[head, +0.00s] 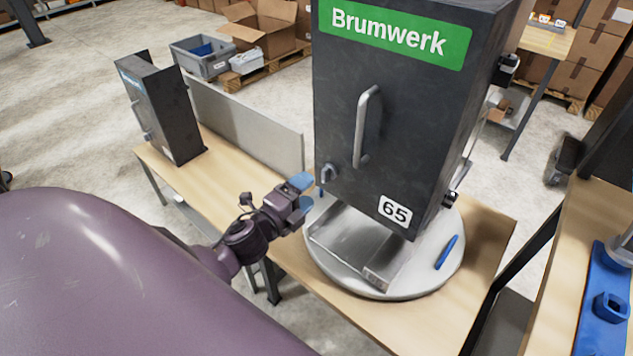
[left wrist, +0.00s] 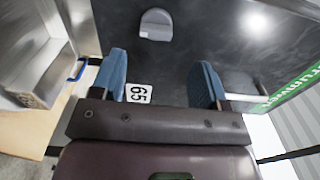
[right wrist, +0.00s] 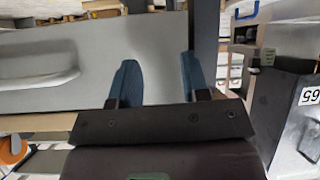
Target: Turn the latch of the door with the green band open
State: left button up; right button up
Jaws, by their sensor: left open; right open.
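The dark grey door (head: 345,90) has a green band (head: 400,35) reading "Brumwerk", a vertical bar handle (head: 367,125) and a "65" label (head: 395,211). Its latch (head: 328,173) is a small grey knob low on the door's left side. The latch also shows in the left wrist view (left wrist: 155,24), ahead of the fingers. My left gripper (head: 303,192) is open and empty, just left of and below the latch, apart from it. Its blue fingertips show in the left wrist view (left wrist: 160,75). My right gripper (right wrist: 160,75) is open and empty, away from the door, facing a grey panel (right wrist: 60,80).
A smaller dark cabinet (head: 165,105) stands at the left of the wooden table (head: 215,175). Another table with a blue fixture (head: 605,290) is at right.

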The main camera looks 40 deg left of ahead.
pick_arm(q)
jog(key=shift+s+a, duration=0.15)
jog(key=shift+s, duration=1.95)
pick_arm(e)
jog(key=shift+w+a+r, duration=0.1)
jog(key=shift+w+r, duration=0.05)
jog(key=shift+w, duration=0.35)
jog(key=shift+s, duration=0.1)
